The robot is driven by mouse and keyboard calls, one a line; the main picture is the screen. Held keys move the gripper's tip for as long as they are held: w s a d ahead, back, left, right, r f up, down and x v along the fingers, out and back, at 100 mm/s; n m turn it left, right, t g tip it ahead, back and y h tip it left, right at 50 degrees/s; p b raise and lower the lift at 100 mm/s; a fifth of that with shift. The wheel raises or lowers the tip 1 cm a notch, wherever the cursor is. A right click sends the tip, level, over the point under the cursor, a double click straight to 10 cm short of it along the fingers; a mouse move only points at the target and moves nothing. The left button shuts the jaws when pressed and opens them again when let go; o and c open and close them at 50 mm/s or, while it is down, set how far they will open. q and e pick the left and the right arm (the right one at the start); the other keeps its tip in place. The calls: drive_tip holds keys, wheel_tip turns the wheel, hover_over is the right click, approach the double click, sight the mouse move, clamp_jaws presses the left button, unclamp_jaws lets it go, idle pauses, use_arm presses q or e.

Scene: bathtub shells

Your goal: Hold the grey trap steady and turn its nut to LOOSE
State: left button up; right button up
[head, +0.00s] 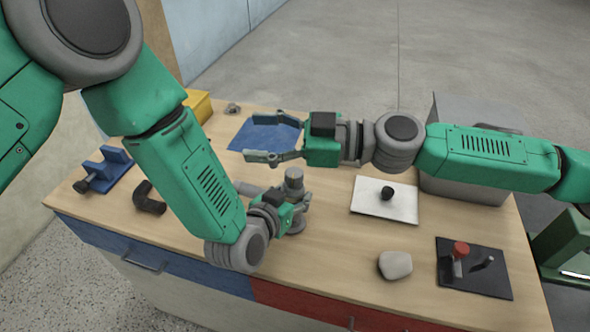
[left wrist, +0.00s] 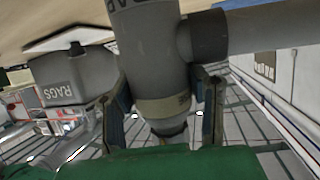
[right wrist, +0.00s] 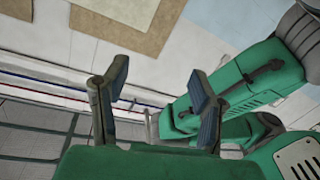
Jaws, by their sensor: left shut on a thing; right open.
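The grey trap (head: 294,178) stands upright on the bench, with a side pipe (head: 248,188) reaching left. My left gripper (head: 298,204) is shut around its upright body. In the left wrist view the trap (left wrist: 152,50) stands between both fingers (left wrist: 163,110), with a darker collar (left wrist: 206,36) where the side pipe joins and a pale band near the fingertips. I cannot tell which ring is the nut, and no LOOSE mark is readable. My right gripper (head: 263,139) is open and empty, above and behind the trap. The right wrist view shows its fingers (right wrist: 155,105) apart with nothing between them.
A blue mat (head: 245,135) lies below my right gripper. A white plate with a black knob (head: 405,207), a pale stone (head: 395,265) and a black board with a red knob (head: 490,280) lie right. A blue clamp (head: 105,172) and dark elbow (head: 150,198) lie left.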

wheel_tip(320, 180, up, 5)
drive_tip(key=a+n+g+h, duration=0.2)
drive_tip(key=a+n+g, duration=0.1)
drive_tip(key=n, duration=0.1)
drive_tip(key=n+h, duration=1)
drive_tip(key=h, duration=0.5)
approach(294, 171)
wheel_tip(294, 171, down, 10)
drive_tip(key=shift+s+a+f, duration=0.1)
drive_tip(key=shift+a, duration=0.05)
drive_tip(key=c, duration=1.2)
